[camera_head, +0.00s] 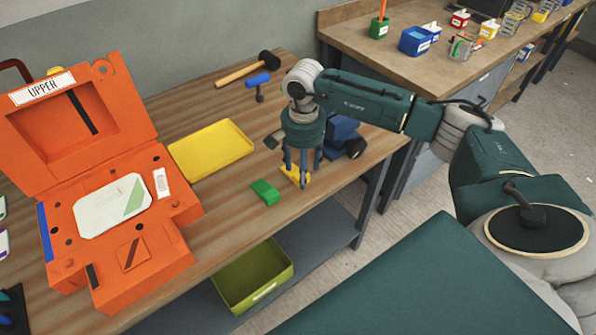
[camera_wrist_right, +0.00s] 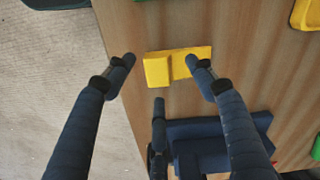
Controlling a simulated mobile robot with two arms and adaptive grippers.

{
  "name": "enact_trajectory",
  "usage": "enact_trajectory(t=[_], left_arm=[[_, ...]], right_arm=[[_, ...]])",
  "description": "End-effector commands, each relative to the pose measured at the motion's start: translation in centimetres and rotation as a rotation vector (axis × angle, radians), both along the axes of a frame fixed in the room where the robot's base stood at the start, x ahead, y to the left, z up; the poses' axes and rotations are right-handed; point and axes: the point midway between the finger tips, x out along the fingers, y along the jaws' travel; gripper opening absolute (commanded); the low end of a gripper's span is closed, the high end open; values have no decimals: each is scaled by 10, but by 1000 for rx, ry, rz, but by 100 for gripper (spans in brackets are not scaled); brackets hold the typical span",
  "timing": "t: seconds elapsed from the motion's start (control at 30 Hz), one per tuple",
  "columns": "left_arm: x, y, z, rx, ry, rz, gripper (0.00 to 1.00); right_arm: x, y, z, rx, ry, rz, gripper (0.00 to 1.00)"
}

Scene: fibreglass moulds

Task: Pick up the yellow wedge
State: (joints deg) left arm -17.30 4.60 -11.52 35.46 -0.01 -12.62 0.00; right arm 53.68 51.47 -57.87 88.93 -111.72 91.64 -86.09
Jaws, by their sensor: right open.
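The yellow wedge (camera_head: 296,174) lies on the wooden table near its front edge, partly hidden by my right gripper in the head view. In the right wrist view the yellow wedge (camera_wrist_right: 172,66) lies lengthwise between the fingertips. My right gripper (camera_head: 300,172) points down above it and is open. In the wrist view my right gripper (camera_wrist_right: 160,68) has one fingertip left of the wedge and apart from it in the picture, while the other overlaps its right end. Whether either finger touches it I cannot tell. My left gripper is not in view.
A green block (camera_head: 265,192) lies left of the wedge. A yellow tray (camera_head: 212,149) and an orange mould marked UPPER (camera_head: 150,250) stand farther left. A blue object (camera_head: 343,136) sits close behind my right gripper.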

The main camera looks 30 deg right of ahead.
Motion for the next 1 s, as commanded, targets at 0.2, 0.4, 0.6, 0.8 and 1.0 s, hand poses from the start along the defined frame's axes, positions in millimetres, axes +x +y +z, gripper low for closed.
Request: enact_trajectory(t=[0.2,0.4,0.6,0.8,1.0], left_arm=[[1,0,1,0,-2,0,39],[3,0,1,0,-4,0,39],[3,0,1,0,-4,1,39],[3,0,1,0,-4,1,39],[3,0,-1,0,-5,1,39]], right_arm=[[0,0,-4,0,0,0,56],[0,0,-4,0,0,0,26],[-1,0,-5,0,2,0,3],[-1,0,-5,0,3,0,3],[-1,0,-1,-1,2,0,3]])
